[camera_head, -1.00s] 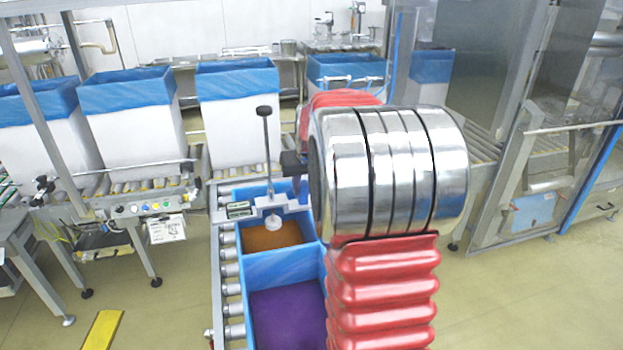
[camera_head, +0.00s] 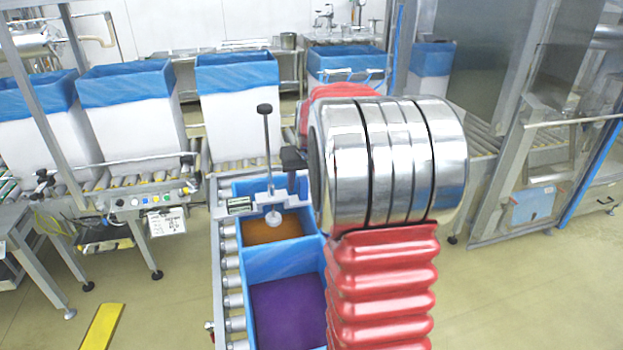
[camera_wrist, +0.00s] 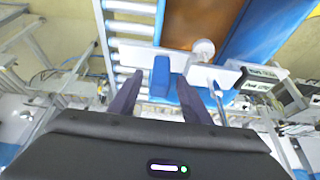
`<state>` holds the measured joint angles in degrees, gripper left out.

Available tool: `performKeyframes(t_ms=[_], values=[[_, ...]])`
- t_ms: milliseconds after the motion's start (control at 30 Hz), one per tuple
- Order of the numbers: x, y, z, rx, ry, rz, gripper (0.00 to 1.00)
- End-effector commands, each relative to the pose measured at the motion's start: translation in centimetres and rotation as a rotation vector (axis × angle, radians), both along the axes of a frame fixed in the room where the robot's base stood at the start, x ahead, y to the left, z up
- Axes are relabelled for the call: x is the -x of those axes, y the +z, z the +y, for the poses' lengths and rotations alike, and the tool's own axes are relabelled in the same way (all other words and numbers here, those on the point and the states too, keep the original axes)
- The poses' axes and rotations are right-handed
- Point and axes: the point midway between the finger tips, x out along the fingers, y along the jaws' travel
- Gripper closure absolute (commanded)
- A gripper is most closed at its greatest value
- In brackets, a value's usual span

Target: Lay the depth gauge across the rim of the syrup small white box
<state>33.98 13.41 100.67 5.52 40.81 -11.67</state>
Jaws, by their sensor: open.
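The depth gauge (camera_head: 277,197) is a pale crossbar with a thin upright rod, a black knob on top and a white disc below. It spans the far part of the blue-lined box with orange-brown syrup (camera_head: 270,230); its bar looks level, but contact with the rim is hard to tell. In the wrist view the gauge (camera_wrist: 225,76) has a blue block on its bar, and its white disc shows over the syrup (camera_wrist: 198,20). My gripper (camera_wrist: 157,92) is open, its dark fingers apart on either side of the block. In the head view my gripper (camera_head: 293,160) is just above the bar, partly hidden by my arm.
A blue-lined box with purple contents (camera_head: 287,312) stands nearer, on the same roller conveyor (camera_head: 231,280). Several white boxes with blue liners (camera_head: 130,120) line the conveyor behind. A control panel (camera_head: 150,200) stands left. A metal machine frame (camera_head: 510,150) stands right.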

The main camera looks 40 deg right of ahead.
Motion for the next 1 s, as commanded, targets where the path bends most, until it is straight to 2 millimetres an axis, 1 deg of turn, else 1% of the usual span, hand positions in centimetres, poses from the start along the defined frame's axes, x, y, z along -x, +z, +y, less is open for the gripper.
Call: performKeyframes(t_ms=[133,267,367,800,1000], values=[[0.1,0.3,0.0,0.000,0.000,-0.001,0.56],[0.5,1.3,0.2,0.000,-0.001,-0.002,0.56],[1.0,2.5,0.4,0.002,-0.001,-0.003,0.56],[4.1,9.4,1.9,0.003,-0.001,-0.005,0.56],[5.2,11.7,2.4,0.001,-0.001,-0.003,0.56]])
